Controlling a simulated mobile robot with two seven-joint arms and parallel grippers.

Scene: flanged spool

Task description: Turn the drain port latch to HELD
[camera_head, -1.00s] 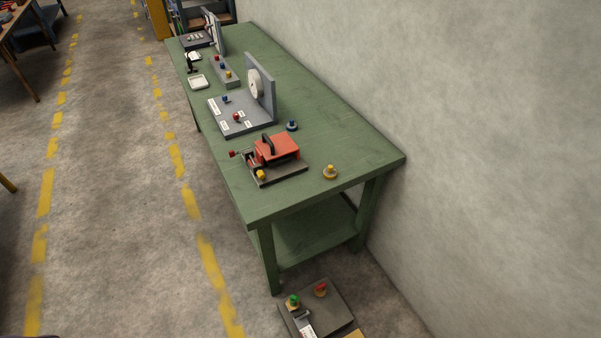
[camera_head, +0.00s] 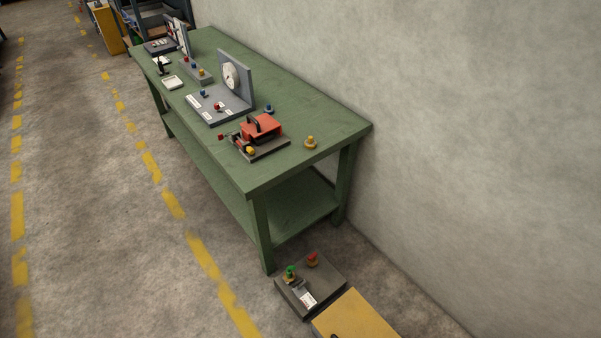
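Neither of my grippers shows in the head view. I cannot tell which fitting is the drain port latch, as the labels are too small to read. A dark floor unit (camera_head: 322,268) in front of the green bench carries a green knob (camera_head: 290,272), a red knob (camera_head: 312,258) and a white label (camera_head: 307,298). On the bench, a grey panel fixture (camera_head: 238,103) has a white round disc (camera_head: 231,76), small blue and red knobs and white labels. Nearer stands a red block with a black handle (camera_head: 262,127) on a dark base, with red and yellow knobs beside it.
The green bench (camera_head: 315,122) runs along the grey wall (camera_head: 450,130). A loose yellow knob (camera_head: 310,142) and a blue knob (camera_head: 268,109) stand on it. A yellow box (camera_head: 358,318) lies beside the floor unit. The floor left of the bench is clear, with yellow dashed lines.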

